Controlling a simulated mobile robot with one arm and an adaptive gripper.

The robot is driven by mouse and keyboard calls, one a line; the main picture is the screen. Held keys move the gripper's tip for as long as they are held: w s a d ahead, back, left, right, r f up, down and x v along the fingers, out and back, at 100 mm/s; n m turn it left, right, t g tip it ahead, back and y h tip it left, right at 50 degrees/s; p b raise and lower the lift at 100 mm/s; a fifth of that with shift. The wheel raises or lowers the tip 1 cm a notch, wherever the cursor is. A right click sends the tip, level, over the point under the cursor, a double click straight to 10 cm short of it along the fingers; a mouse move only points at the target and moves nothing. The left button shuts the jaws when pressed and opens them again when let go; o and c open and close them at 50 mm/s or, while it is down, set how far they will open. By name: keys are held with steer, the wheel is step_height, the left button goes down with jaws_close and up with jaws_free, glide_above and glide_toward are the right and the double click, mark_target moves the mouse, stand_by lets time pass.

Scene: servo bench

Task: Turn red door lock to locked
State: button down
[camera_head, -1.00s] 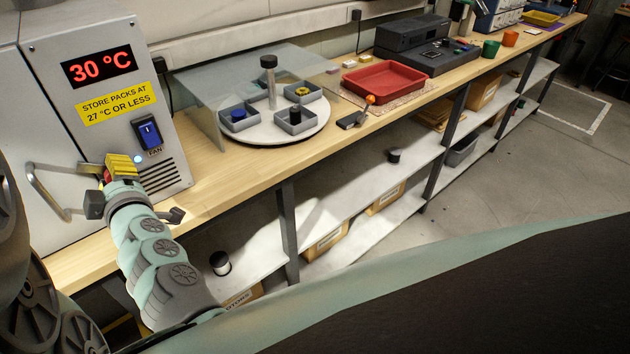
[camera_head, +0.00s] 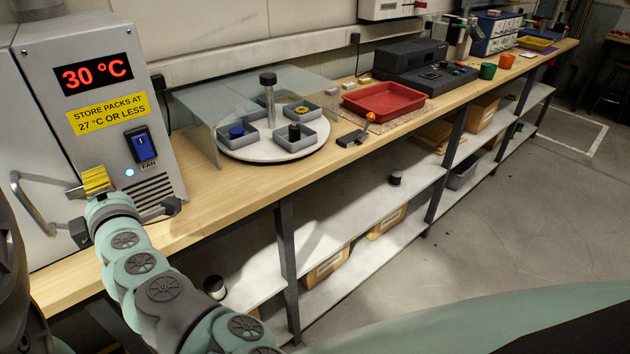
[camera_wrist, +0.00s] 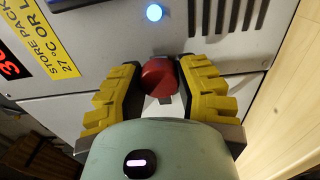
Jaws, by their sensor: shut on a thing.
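The red door lock (camera_wrist: 159,78) is a rounded red knob on the front of the grey cabinet (camera_wrist: 110,30), below a lit blue-white lamp in the wrist view. My gripper (camera_wrist: 161,72) has its yellow ribbed fingers closed on either side of the knob. In the head view my gripper (camera_head: 96,180) is at the cabinet's front, right of the door handle (camera_head: 35,207), and hides the lock. The lock's markings are not visible, so I cannot tell its setting.
The cabinet display (camera_head: 94,74) reads 30 °C, above a yellow label (camera_head: 106,112) and a blue fan switch (camera_head: 141,143).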

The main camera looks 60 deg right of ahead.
stand_by(0.4)
steer(key=c, duration=0.6)
jaws_free()
steer(key=shift+a, duration=0.1)
steer(key=v, duration=0.7)
steer(key=shift+s, duration=0.25)
steer(key=shift+r, duration=0.1)
